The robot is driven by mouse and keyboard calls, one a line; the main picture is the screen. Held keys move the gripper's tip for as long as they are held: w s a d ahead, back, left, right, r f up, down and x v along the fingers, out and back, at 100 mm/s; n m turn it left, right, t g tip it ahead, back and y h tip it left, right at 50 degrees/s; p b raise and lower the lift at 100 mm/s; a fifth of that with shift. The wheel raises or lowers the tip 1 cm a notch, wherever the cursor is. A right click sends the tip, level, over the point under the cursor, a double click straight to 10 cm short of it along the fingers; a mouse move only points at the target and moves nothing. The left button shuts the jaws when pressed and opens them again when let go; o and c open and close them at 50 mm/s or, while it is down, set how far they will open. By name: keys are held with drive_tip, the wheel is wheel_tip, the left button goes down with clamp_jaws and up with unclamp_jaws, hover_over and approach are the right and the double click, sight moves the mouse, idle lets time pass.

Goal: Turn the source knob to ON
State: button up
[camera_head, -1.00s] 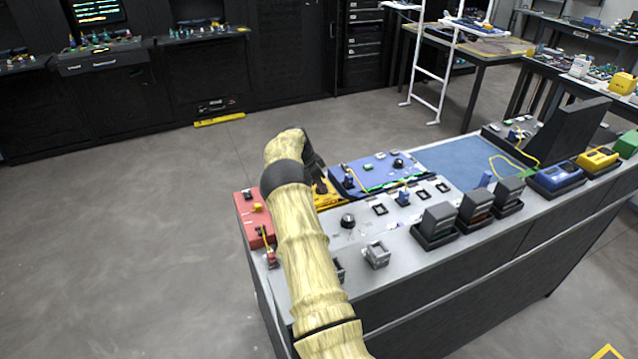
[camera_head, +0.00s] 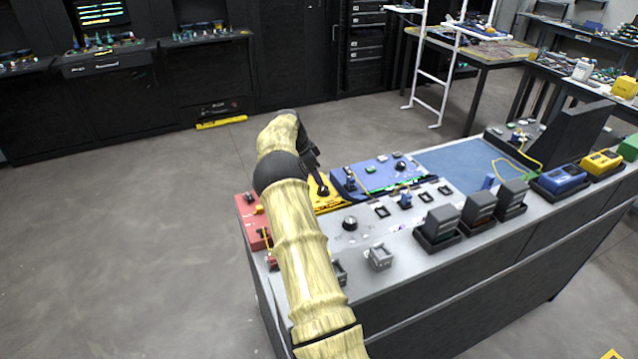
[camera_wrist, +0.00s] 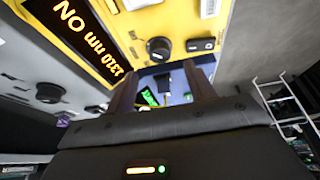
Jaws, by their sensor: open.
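The yellow source unit (camera_head: 335,204) sits at the far left part of the bench, partly hidden by my arm. In the wrist view the yellow panel (camera_wrist: 178,18) carries a round black knob (camera_wrist: 160,48) beside a small black label or switch (camera_wrist: 201,45). Its dark display (camera_wrist: 85,35) shows upside-down orange text that appears to read "1310 nm ON". My gripper (camera_wrist: 160,80) is open, with its two fingers apart and nothing held between them. The knob shows just beyond the fingertips and looks clear of them. In the head view my gripper (camera_head: 312,155) is near the unit.
A blue panel (camera_head: 385,172) adjoins the yellow unit on the right. A red box (camera_head: 246,208) lies to its left. A black knob (camera_head: 350,224) and grey fixtures (camera_head: 380,257) stand on the bench. Open floor lies left of the bench.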

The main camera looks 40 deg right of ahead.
drive_tip(key=v, duration=1.1)
drive_tip(key=shift+r, duration=0.1)
drive_tip(key=shift+a, duration=0.1)
drive_tip(key=s+a+r+n+t+y+p, duration=0.1)
drive_tip(key=s+a+n+y+p, duration=0.1)
drive_tip(key=s+a+n, duration=0.55)
drive_tip(key=s+a+r+n+t+y+p, duration=0.15)
drive_tip(key=s+a+n, duration=0.3)
drive_tip(key=a, duration=0.65)
drive_tip(key=s+a+n+p, duration=0.1)
drive_tip(key=s+a+n, duration=0.3)
drive_tip(key=s, duration=0.5)
drive_tip(key=s+a+f+n+t+p, duration=0.1)
drive_tip(key=s+a+n, duration=0.3)
drive_tip(key=s+a, duration=0.5)
drive_tip(key=shift+s+n+y, duration=0.4)
drive_tip(key=shift+s+y, duration=0.05)
drive_tip(key=shift+s, duration=0.15)
